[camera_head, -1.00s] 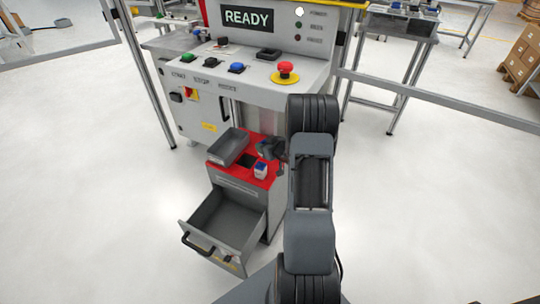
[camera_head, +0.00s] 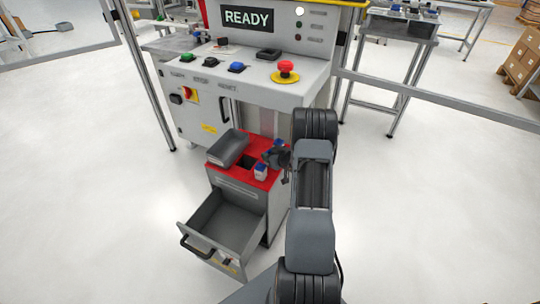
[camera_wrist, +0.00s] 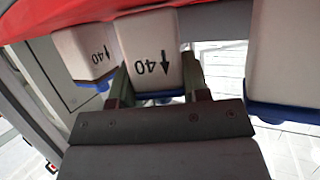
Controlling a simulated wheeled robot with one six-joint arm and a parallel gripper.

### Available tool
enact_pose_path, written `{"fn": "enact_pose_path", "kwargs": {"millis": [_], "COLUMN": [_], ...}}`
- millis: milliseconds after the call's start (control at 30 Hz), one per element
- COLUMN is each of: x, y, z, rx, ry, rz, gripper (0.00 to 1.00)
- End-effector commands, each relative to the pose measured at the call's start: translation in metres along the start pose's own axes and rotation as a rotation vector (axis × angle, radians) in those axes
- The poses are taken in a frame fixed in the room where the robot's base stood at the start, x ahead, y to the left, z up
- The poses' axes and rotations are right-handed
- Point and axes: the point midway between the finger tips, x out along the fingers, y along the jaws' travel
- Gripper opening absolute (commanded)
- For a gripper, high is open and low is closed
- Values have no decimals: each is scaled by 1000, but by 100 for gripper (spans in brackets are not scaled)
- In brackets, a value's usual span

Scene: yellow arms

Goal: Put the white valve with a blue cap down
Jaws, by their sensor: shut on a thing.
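My gripper (camera_wrist: 158,88) is shut on a white valve with a blue cap (camera_wrist: 151,58); the valve's body is marked "40" with an arrow. The wrist view shows it upside down, body towards the red top. I cannot tell whether the valve touches the red top (camera_wrist: 70,14). A similar valve (camera_wrist: 82,52) stands left of it and another (camera_wrist: 290,55) to the right. In the head view my gripper (camera_head: 272,157) is at the right edge of the red top (camera_head: 230,171); the held valve is mostly hidden. A white valve with blue cap (camera_head: 261,172) stands just in front.
A grey bin (camera_head: 228,148) occupies the left of the red top, beside a dark square opening (camera_head: 246,162). An open drawer (camera_head: 222,222) juts out below. The control panel (camera_head: 250,75) with its red emergency button (camera_head: 286,70) stands behind.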

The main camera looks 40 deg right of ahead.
Motion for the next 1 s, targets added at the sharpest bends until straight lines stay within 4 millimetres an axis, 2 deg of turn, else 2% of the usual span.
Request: {"fn": "enact_pose_path", "kwargs": {"millis": [167,200,433,767,867,1000], "x": [2,1,1,-1,-14,-41], "y": [0,0,0,0,1,1], "z": [4,3,3,-3,-2,-2], "rx": [0,0,0,0,2,2], "ry": [0,0,-1,0,-1,-1], "rz": [0,0,0,0,4,4], "gripper": [13,45,67,68,68,68]}}
